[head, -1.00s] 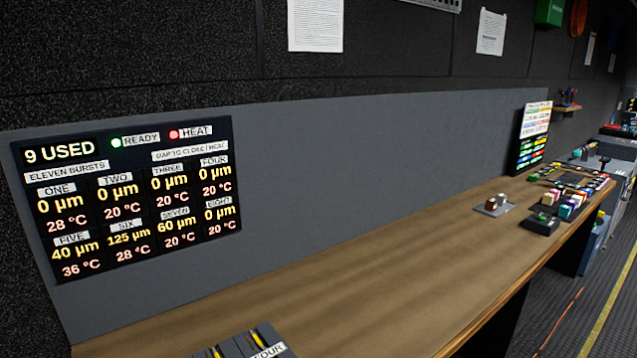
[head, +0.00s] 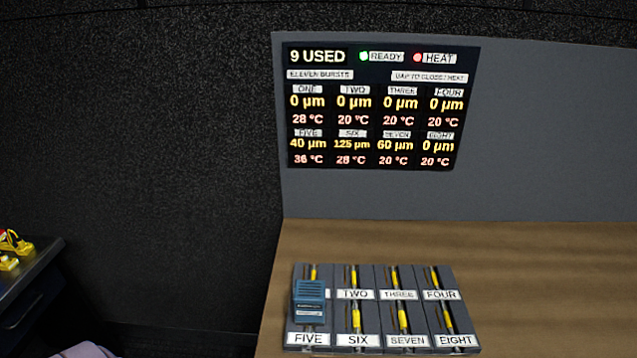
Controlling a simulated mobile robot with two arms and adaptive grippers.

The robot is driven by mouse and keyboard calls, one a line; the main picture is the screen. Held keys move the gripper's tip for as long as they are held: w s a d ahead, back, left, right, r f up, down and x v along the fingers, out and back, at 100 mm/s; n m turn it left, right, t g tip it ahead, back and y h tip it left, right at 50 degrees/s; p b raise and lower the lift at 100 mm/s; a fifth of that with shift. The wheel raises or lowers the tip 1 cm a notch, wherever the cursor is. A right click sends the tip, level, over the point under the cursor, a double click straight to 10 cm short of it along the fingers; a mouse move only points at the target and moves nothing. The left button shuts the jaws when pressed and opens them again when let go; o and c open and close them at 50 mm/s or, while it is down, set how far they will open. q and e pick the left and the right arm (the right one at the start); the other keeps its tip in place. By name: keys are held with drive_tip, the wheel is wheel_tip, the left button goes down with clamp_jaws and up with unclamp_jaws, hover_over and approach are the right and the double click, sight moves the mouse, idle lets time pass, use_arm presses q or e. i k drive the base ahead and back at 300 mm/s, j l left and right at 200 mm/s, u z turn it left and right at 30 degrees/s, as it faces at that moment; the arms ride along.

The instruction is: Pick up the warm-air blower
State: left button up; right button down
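A small blue box-shaped device with a slotted top, which looks like the warm-air blower (head: 309,300), sits on the left column of a dark grey block of labelled slots (head: 372,324) in the head view. It stands above the FIVE label and covers most of the ONE label. The other slots, TWO to EIGHT, show yellow and dark pieces in their grooves.
The block lies on a wooden bench (head: 540,270), which is clear to the right. A display panel (head: 380,108) on the grey backboard (head: 550,130) reads "9 USED", with FIVE at 40 µm, SIX 125, SEVEN 60. A dark surface with yellow items (head: 12,248) is at far left.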

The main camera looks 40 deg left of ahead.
sight(309, 296)
drive_tip(key=k+u, duration=0.15)
drive_tip(key=u, duration=0.95)
